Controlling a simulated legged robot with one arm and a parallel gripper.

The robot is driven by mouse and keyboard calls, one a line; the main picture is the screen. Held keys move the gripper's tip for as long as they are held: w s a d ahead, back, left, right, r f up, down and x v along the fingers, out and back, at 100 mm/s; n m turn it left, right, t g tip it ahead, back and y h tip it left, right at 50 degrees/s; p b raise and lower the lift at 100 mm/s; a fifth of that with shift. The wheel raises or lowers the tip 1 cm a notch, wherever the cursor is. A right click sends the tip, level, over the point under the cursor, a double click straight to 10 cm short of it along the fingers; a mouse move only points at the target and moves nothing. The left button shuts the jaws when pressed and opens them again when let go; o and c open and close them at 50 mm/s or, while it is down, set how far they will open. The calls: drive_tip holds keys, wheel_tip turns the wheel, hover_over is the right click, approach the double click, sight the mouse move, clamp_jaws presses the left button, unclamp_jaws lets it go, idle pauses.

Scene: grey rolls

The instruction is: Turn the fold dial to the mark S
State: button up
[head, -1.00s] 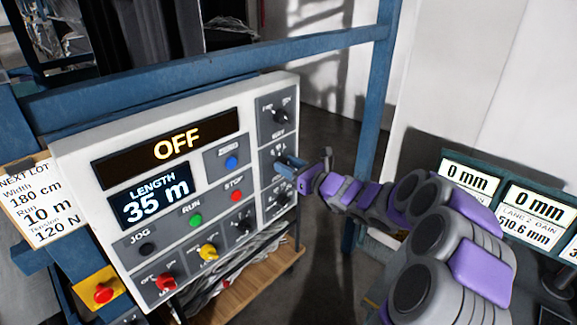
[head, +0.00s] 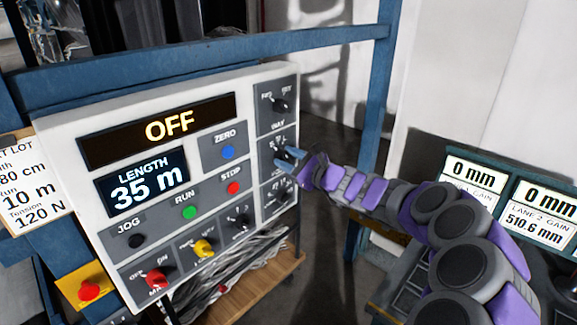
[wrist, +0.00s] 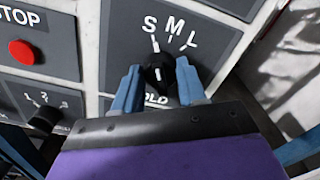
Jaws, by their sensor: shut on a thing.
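The fold dial (wrist: 158,68) is a black knob on a grey plate with marks S, M and L above it in the wrist view. A white line above the knob leads up towards S. The plate's label is partly hidden; only "OLD" shows. My gripper (wrist: 155,90) has its blue fingers on either side of the knob and is shut on it. In the head view my gripper (head: 288,160) is at the middle plate of the panel's right column and covers much of the dial.
The white control panel (head: 70,160) shows OFF and LENGTH 35 m. Another dial (head: 280,104) is above and one (head: 277,197) below my gripper. The red STOP button (head: 233,188) is to the left. A blue post (head: 375,110) stands right of the panel.

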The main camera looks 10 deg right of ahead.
drive_tip(key=shift+n, duration=0.3)
drive_tip(key=o, duration=1)
drive_tip(key=shift+w, duration=0.1)
drive_tip(key=shift+o, duration=0.2)
drive_tip(key=shift+d, duration=0.1)
drive_tip(key=p+v, duration=0.1)
drive_tip(key=v, duration=1.6)
